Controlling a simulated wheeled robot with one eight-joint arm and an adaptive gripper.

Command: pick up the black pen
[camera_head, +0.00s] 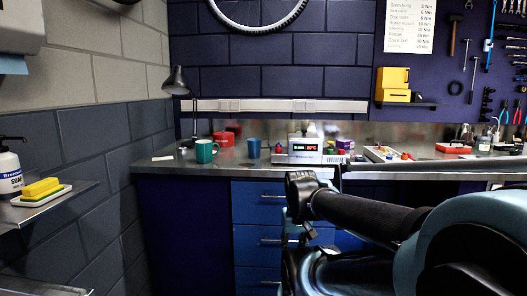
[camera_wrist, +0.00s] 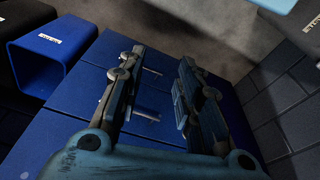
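I cannot make out the black pen in either view. The workbench (camera_head: 225,170) runs along the back wall in the head view, and small items on it are too small to tell apart. My gripper (camera_wrist: 162,56) shows in the wrist view with its two fingers spread apart and nothing between them. Behind the fingers are the blue drawer fronts (camera_wrist: 82,92) with metal handles. In the head view my arm covers much of the lower right and hides part of the bench front.
On the bench stand a desk lamp (camera_head: 177,84), a green mug (camera_head: 205,151), a blue cup (camera_head: 254,148) and a device with a lit display (camera_head: 305,147). A red box (camera_head: 453,148) is farther right. A shelf with a yellow sponge (camera_head: 41,187) juts in at left.

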